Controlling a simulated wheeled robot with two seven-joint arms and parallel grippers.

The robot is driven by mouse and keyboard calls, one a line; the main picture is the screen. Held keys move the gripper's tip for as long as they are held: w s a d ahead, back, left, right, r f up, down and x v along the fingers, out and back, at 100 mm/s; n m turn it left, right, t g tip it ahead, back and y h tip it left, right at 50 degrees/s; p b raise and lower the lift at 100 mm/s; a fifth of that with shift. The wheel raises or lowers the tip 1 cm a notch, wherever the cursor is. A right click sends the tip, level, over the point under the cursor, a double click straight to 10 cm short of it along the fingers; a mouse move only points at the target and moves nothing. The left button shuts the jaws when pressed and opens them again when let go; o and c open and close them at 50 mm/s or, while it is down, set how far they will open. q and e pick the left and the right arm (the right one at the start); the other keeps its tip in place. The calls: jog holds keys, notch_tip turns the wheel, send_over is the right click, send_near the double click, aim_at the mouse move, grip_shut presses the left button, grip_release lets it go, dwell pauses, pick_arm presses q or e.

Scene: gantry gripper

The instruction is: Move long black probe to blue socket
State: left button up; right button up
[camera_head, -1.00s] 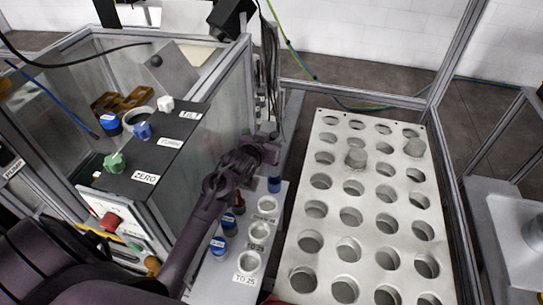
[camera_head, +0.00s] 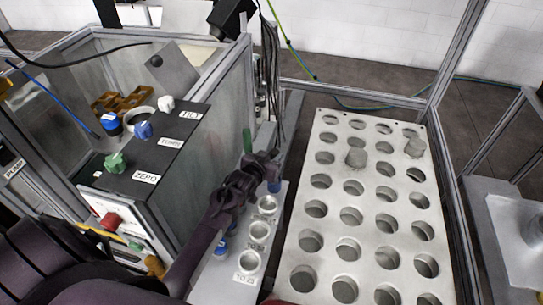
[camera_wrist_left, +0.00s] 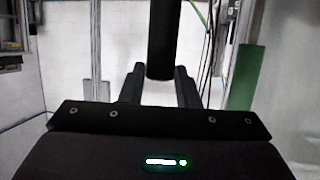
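My left gripper (camera_head: 270,160) is over the far end of the narrow grey panel beside the machine. In the left wrist view its two fingers (camera_wrist_left: 158,85) stand on either side of a thick long black probe (camera_wrist_left: 160,40). The probe is upright, its rounded lower end is visible between the fingers, and its top runs out of the frame. The fingers seem to touch its sides. In the head view the probe is hard to tell from the dark cables. A blue socket (camera_head: 274,186) sits on the panel just below the gripper. My right gripper is out of view.
Several white ring sockets (camera_head: 259,230) line the panel. A white plate with holes (camera_head: 330,178) lies right. The machine box (camera_head: 165,150) is left.

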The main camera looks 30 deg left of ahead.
pick_arm(q)
jog(key=o, duration=0.4)
jog(key=shift+r, duration=0.25)
jog(key=shift+s, duration=0.4)
jog(key=v, duration=1.1)
jog(key=shift+r, duration=0.1)
